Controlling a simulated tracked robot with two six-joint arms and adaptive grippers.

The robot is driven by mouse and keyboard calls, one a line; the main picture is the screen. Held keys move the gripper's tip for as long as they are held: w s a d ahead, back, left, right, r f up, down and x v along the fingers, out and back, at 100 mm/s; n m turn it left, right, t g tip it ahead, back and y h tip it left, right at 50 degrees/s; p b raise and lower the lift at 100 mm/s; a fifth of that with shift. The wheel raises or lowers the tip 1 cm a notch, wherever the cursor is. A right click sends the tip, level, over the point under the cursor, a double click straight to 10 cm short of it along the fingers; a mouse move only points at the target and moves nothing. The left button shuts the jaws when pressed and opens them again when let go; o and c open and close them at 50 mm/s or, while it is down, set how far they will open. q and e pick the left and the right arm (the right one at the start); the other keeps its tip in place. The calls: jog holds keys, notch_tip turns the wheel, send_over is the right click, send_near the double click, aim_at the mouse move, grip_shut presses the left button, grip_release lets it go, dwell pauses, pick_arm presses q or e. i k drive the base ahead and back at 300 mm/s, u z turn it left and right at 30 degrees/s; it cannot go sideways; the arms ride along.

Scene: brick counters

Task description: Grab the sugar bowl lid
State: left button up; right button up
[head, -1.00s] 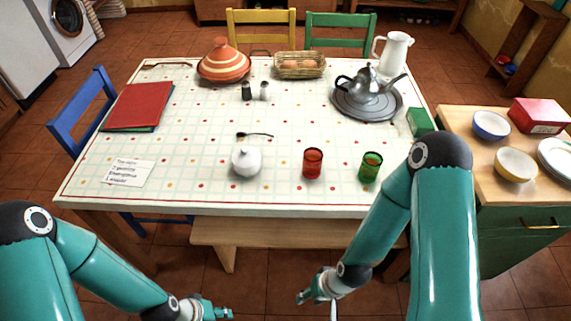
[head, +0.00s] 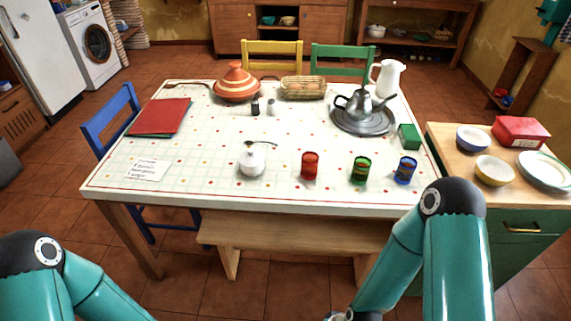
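The white sugar bowl (head: 252,165) stands on the near middle part of the table. Its white lid (head: 251,151) sits on top of it.
Red (head: 309,165), green (head: 360,170) and blue (head: 405,170) glasses stand right of the bowl. A bench (head: 290,234) is in front of the table (head: 215,193). A kettle (head: 362,104) on a grey tray stands farther back. The cloth left of the bowl is mostly clear.

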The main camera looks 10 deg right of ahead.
aim_at(251, 158)
jog(key=u, duration=0.15)
jog(key=i, duration=0.9)
jog(key=z, duration=0.25)
jog(key=k, duration=0.75)
jog(key=u, duration=0.25)
jog(key=i, duration=0.6)
